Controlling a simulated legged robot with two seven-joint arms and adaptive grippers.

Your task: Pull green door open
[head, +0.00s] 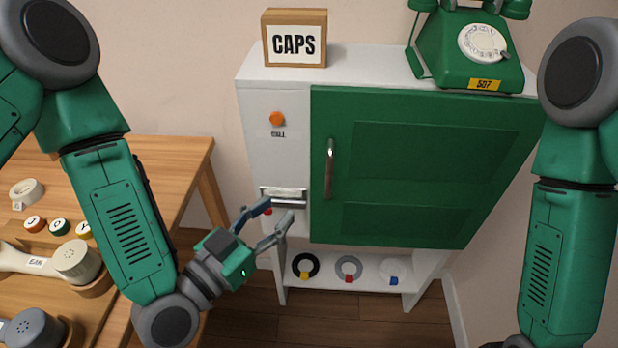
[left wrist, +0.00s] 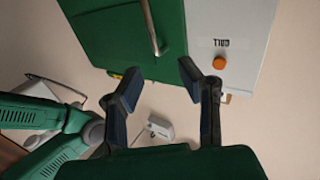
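The green door (head: 420,150) fills most of the front of a white cabinet and appears shut. Its upright metal handle (head: 329,168) is near the door's left edge. The handle also shows at the top of the left wrist view (left wrist: 150,27), beyond my fingers. My left gripper (head: 268,221) is open and empty, below and left of the handle and apart from it. Its two spread fingers show in the left wrist view (left wrist: 161,76). My right arm comes down at the right of the head view, with its gripper out of sight.
The white cabinet (head: 262,150) has an orange button (head: 277,118) and a slot (head: 284,196) left of the door. A green dial phone (head: 465,50) and a CAPS box (head: 294,38) stand on top. Rings (head: 348,267) lie on the low shelf. A wooden table (head: 185,155) is at left.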

